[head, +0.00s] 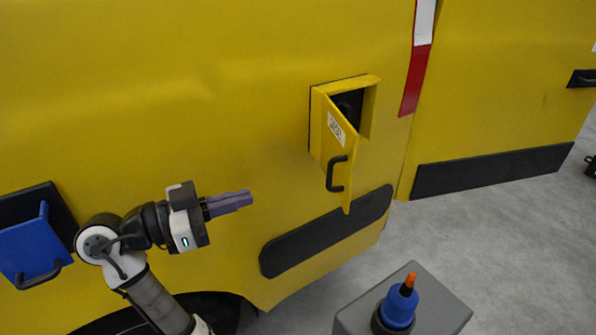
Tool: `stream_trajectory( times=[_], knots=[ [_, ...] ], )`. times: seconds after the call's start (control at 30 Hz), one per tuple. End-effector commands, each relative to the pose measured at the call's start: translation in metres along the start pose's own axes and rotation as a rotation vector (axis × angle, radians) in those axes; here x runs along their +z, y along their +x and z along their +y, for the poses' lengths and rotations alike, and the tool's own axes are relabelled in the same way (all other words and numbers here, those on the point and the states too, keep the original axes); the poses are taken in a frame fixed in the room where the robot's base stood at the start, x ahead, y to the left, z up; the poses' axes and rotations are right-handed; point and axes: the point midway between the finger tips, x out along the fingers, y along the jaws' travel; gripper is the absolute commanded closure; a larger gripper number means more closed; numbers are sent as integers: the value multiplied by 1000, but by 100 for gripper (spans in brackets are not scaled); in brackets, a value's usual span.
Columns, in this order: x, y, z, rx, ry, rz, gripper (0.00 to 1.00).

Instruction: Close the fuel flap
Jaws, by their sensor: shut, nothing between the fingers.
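The fuel flap (334,150) is a yellow door on the yellow vehicle side. It stands partly open, swung outward from its left edge, with a white label and a black handle (337,174) on its outer face. Behind it the recess (366,112) shows at the right, with a dark round part inside, partly hidden by the flap. My gripper (250,198) has purple fingers, shut and empty. It is to the left of the flap and a little lower in the picture, apart from it, pointing right.
A grey block (440,305) at the bottom holds a blue bottle (397,307) with an orange tip. A blue panel with a handle (32,250) is at the left. A black strip (325,232) lies below the flap.

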Motion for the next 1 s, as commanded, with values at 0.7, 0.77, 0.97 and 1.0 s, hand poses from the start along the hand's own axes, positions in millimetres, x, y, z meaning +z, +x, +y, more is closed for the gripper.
stream_trajectory(
  times=[0.7, 0.77, 0.97, 1.0],
  knots=[
    [-2, 121, 4, 13, -1, -4, 100],
    [-1, 127, 3, 12, -1, -5, 100],
    [1, 139, 3, 10, 1, -4, 100],
    [2, 140, 3, 10, 2, -4, 100]
  ],
)
